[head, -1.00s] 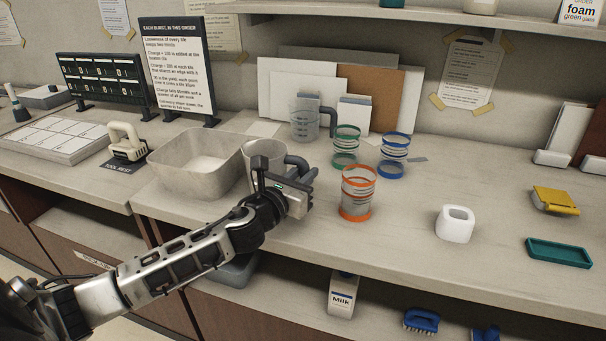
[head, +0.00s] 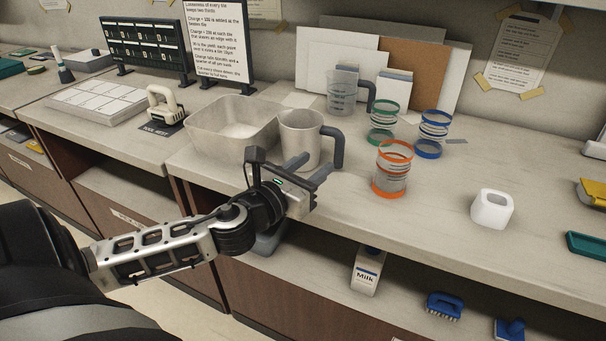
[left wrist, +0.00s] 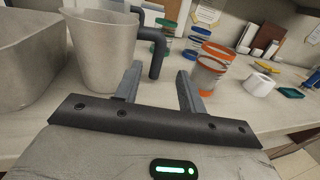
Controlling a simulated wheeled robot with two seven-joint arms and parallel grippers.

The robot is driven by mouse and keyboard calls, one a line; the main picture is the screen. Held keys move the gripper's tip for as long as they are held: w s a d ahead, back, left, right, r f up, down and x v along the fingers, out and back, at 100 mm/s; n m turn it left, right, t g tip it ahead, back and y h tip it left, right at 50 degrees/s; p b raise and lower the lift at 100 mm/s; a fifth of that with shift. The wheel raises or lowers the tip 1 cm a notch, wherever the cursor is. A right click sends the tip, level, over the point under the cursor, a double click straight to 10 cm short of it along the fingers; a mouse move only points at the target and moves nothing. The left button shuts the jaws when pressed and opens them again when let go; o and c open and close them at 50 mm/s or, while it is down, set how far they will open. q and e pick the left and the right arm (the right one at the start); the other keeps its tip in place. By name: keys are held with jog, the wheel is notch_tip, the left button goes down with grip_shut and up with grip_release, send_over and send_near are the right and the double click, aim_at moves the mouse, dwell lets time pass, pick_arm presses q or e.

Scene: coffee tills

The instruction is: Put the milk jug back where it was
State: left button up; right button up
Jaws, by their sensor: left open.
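A grey jug with a dark handle (head: 298,143), which looks like the milk jug, stands upright on the counter just right of the pale basin. It also shows in the left wrist view (left wrist: 100,50), with its handle to the right. My left gripper (head: 312,168) is open and empty in front of the jug, near the counter's front edge. In the left wrist view its two fingers (left wrist: 157,82) point forward with nothing between them, apart from the jug and below its handle. My right gripper is not in view.
The pale basin (head: 215,145) stands close left of the jug. An orange-rimmed cup (head: 393,172), a green-banded cup (head: 382,122) and a blue-banded cup (head: 432,130) stand to the right. A clear measuring jug (head: 341,95) is behind.

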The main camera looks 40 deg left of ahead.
pick_arm(q)
jog(key=shift+s, duration=1.25)
